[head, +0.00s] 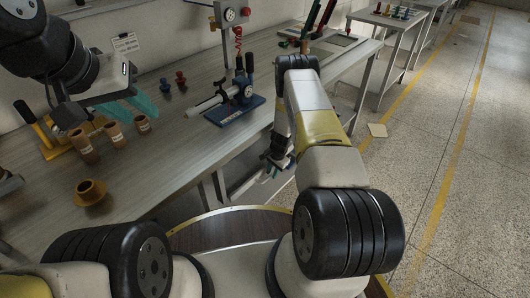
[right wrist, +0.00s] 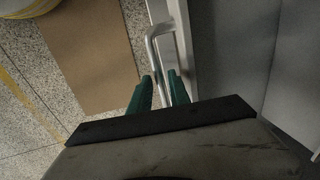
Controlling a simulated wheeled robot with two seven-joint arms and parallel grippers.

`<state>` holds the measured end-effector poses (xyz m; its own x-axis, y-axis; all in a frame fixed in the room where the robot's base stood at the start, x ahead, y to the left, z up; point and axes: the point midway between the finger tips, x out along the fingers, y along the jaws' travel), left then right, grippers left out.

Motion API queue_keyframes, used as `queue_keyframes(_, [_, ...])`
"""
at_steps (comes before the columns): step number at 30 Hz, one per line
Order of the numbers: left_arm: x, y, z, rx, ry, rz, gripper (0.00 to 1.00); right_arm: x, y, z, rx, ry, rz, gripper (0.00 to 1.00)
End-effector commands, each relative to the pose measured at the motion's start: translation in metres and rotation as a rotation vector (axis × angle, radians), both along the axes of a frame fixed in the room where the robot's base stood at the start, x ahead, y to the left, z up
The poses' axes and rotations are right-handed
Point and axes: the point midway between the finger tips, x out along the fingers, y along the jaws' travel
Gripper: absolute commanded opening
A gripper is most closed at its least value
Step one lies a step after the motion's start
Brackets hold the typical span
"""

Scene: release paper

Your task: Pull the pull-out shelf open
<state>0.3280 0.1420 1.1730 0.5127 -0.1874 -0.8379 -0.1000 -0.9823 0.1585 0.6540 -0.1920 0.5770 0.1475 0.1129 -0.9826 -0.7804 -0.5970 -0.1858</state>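The pull-out shelf shows in the right wrist view as a pale front edge (right wrist: 182,45) with a silver bar handle (right wrist: 152,48). In the head view, only part of the area under the workbench is visible, and my right arm hides much of it. My right gripper (right wrist: 160,88) has its two green fingers apart, with the lower end of the handle between them; I cannot tell whether they touch it. It also shows low beside the bench front in the head view (head: 277,167). My left gripper (head: 130,107) is open and empty above the bench, far from the shelf.
The workbench (head: 180,150) carries several brown cups (head: 82,146), a brown flanged part (head: 90,192) and a press on a blue base (head: 235,110). Speckled floor (head: 440,190) with yellow lines is open at the right. A brown flat panel (right wrist: 85,55) lies left of the handle.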

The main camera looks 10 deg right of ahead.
Motion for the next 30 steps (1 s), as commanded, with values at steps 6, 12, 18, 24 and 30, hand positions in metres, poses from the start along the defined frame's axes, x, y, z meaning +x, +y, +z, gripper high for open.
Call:
queue_keyframes(6, [0.0000, 0.0000, 0.0000, 0.000, 0.000, 0.000, 0.36, -0.0001, 0.0001, 0.0002, 0.000, 0.000, 0.000, 0.00])
queue_keyframes(12, [0.0000, 0.0000, 0.0000, 0.000, 0.000, 0.000, 0.36, 0.0000, 0.0001, 0.0002, 0.000, 0.000, 0.000, 0.00])
queue_keyframes(18, [0.0000, 0.0000, 0.0000, 0.000, 0.000, 0.000, 0.36, -0.0001, 0.0002, 0.0003, 0.000, 0.000, 0.000, 0.00])
queue_keyframes(24, [0.0000, 0.0000, 0.0000, 0.000, 0.000, 0.000, 0.36, -0.0001, 0.0002, 0.0003, 0.001, 0.001, 0.000, 0.00])
queue_keyframes(30, [0.0000, 0.0000, 0.0000, 0.000, 0.000, 0.000, 0.36, -0.0002, 0.0003, 0.0004, 0.001, 0.001, 0.000, 0.00])
